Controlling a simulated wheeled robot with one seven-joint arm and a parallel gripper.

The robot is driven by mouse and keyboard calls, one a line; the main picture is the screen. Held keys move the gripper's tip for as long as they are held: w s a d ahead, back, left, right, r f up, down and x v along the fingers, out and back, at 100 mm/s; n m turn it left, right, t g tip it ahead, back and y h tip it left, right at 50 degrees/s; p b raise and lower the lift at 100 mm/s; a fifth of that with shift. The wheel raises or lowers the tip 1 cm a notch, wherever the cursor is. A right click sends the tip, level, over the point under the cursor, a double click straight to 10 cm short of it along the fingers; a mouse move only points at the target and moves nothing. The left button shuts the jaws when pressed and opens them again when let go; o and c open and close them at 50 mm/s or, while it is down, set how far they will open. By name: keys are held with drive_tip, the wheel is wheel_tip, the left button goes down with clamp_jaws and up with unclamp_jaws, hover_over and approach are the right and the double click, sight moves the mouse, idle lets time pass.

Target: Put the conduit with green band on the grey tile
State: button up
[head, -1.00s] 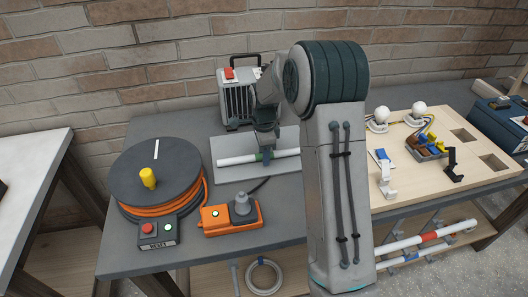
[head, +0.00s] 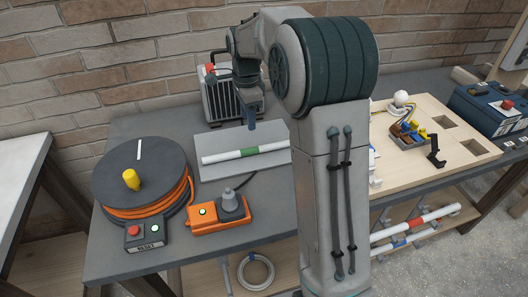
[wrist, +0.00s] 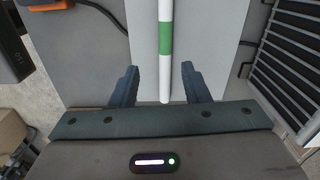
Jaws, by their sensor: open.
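The conduit with green band (head: 245,152) is a white tube lying on the grey tile (head: 216,174), a light grey square plate on the bench. In the wrist view the conduit (wrist: 166,58) runs between the two fingers, with its green band ahead of the fingertips, and the grey tile (wrist: 205,45) lies beneath it. My gripper (head: 251,124) is open and empty, held above the tile just behind the conduit. In the wrist view my gripper (wrist: 158,72) shows a finger on each side of the conduit, both apart from it. My arm hides the conduit's right end in the head view.
A cable reel (head: 148,180), a reset button box (head: 146,233) and an orange box (head: 218,213) stand left and in front of the tile. A grey ribbed unit (head: 217,98) stands behind it. A wooden board (head: 465,150) with fittings is at right.

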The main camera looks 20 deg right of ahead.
drive_tip(key=s+n+t, duration=0.2)
drive_tip(key=s+n, duration=1.5)
drive_tip(key=s, duration=1.1)
drive_tip(key=shift+s+r+t, duration=0.2)
drive_tip(key=shift+r+t, duration=0.1)
drive_tip(key=shift+t, duration=0.1)
